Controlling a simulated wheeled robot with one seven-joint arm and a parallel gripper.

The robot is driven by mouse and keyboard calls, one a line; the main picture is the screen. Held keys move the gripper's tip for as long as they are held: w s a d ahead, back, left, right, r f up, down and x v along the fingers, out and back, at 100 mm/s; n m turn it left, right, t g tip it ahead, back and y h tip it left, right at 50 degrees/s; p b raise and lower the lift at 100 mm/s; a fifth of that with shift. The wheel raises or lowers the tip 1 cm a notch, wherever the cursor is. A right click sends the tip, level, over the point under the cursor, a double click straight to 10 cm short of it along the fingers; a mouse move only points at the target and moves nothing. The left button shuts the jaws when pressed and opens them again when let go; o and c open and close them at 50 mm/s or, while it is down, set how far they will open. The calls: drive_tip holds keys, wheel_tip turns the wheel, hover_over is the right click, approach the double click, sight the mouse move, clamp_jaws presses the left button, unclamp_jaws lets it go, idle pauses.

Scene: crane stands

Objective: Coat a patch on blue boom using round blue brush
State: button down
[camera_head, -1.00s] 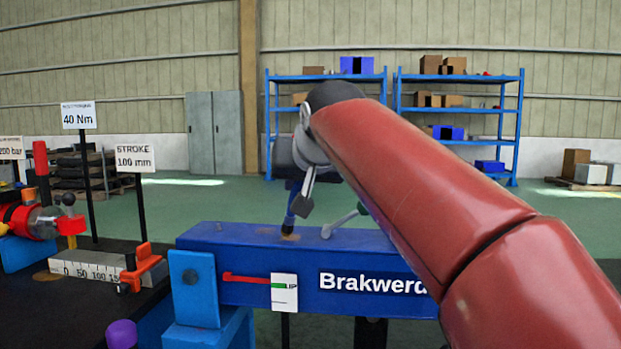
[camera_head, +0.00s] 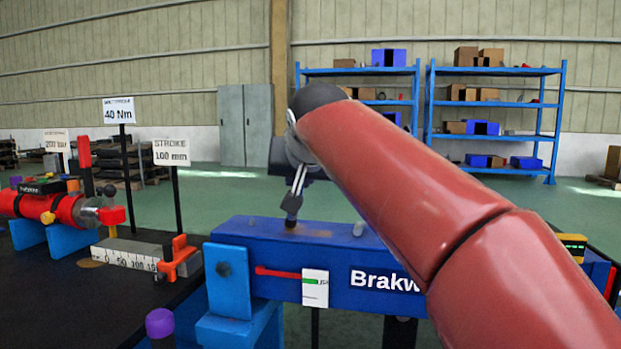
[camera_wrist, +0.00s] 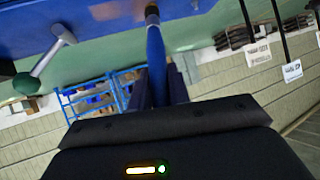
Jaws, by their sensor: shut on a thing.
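The blue boom (camera_head: 280,257) lies across the middle of the head view, with white lettering that my arm partly covers. A brown patch (camera_head: 310,233) shows on its top. My gripper (camera_wrist: 158,85) is shut on the round blue brush (camera_wrist: 156,50), which shows in the wrist view with its dark tip toward the boom's blue surface (camera_wrist: 90,20). In the head view my gripper (camera_head: 293,200) is over the boom's top near the brown patch.
A lever with a green knob (camera_wrist: 25,84) stands on the boom. At the left are a red cylinder (camera_head: 35,206), a scale block (camera_head: 125,257), an orange clamp (camera_head: 180,257) and signs on posts. A purple knob (camera_head: 160,323) is in front. Blue shelves (camera_head: 495,105) stand far behind.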

drive_tip(key=shift+w+a, duration=0.15)
drive_tip(key=shift+a, duration=0.5)
drive_tip(key=shift+r, duration=3)
